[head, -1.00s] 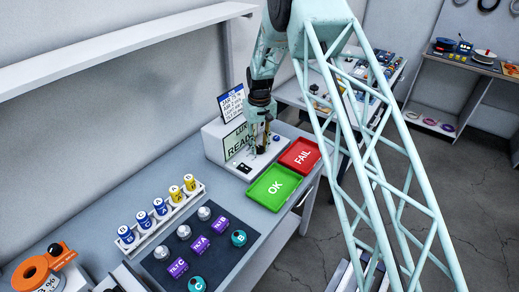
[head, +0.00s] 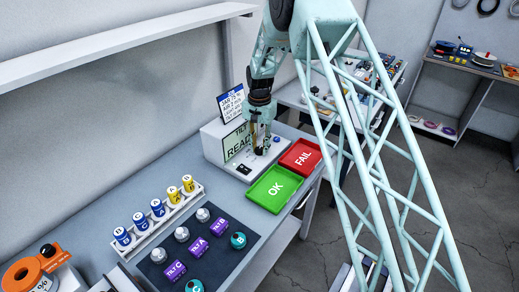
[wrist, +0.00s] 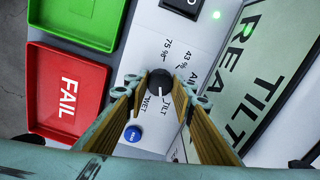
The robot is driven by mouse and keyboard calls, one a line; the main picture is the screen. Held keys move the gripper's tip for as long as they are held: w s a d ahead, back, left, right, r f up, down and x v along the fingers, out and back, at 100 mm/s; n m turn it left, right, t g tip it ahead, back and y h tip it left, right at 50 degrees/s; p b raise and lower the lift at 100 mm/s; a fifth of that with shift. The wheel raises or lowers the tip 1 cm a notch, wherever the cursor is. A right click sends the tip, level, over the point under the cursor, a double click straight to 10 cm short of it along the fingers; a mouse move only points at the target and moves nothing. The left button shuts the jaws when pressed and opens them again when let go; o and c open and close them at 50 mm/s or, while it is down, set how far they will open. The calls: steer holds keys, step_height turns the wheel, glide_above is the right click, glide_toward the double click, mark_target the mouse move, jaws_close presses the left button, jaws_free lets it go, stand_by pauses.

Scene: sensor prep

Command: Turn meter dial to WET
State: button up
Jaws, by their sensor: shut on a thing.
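The meter (head: 213,146) is a white box with a tilted screen at the back of the bench. Its black round dial (wrist: 160,79) sits on the front panel, with labels TILT and WET printed beside it in the wrist view. A pale pointer mark shows on the dial's lower edge, toward the TILT and WET labels; its exact setting is hard to tell. My gripper (wrist: 160,86) is shut on the dial, one finger on each side; it also shows over the meter in the head view (head: 261,149). The screen (wrist: 255,95) reads TILT above READ-.
A blue button (wrist: 133,133) and a black rocker switch (wrist: 188,5) flank the dial. A green OK tray (head: 272,189) and a red FAIL tray (head: 300,156) stand close by. Capped bottles (head: 157,208) in a rack and a dark mat (head: 213,262) occupy the front bench.

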mark_target(259, 149)
steer(key=m+b, duration=0.1)
steer(key=m, duration=0.5)
stand_by(0.3)
steer(key=shift+m, duration=0.4)
steer(key=o, duration=0.9)
steer(key=shift+r, duration=0.2)
steer(key=shift+r, duration=5.85)
